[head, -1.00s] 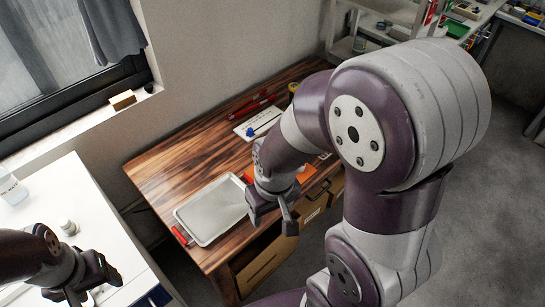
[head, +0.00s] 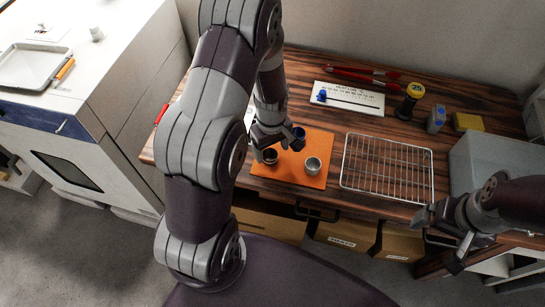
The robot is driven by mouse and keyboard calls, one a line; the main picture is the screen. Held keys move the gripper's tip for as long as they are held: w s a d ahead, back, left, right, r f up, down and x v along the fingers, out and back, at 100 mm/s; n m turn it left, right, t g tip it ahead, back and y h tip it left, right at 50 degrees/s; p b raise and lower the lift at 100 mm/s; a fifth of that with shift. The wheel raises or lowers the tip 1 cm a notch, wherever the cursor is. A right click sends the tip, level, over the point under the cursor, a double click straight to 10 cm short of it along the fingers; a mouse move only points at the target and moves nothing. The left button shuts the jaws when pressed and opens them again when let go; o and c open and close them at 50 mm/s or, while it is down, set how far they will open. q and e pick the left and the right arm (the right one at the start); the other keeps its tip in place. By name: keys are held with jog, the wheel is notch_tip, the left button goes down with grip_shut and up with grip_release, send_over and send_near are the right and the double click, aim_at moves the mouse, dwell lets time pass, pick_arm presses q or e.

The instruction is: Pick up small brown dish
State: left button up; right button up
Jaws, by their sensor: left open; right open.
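A small dark brown dish (head: 270,155) sits on the orange mat (head: 290,178) on the wooden table, partly hidden by my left gripper. A dark blue cup (head: 298,139) and a pale grey cup (head: 313,165) are on or over the mat too. My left gripper (head: 277,145) points down over the mat's back part, open, with its fingers close to the brown dish and the blue cup. I cannot tell whether it touches either. My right gripper (head: 449,240) is open and empty, off the table's front right.
A wire rack (head: 388,166) lies right of the mat. Behind are a white card (head: 350,97) with a rod, red tongs (head: 365,77) and a yellow-topped black bottle (head: 410,98). A grey box (head: 490,165) stands right. A white oven (head: 95,85) carries a tray (head: 30,68) at left.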

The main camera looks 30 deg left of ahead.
aim_at(270, 157)
pick_arm(q)
jog(key=shift+a+f, duration=0.15)
jog(key=shift+f, duration=0.65)
jog(key=shift+a+f, duration=0.2)
jog(key=shift+f, duration=0.15)
pick_arm(e)
jog(key=shift+a, duration=0.3)
pick_arm(q)
jog(key=shift+d, duration=0.15)
jog(key=c, duration=1.1)
pick_arm(e)
jog(key=shift+s, duration=0.1)
pick_arm(q)
jog(key=shift+r, duration=0.1)
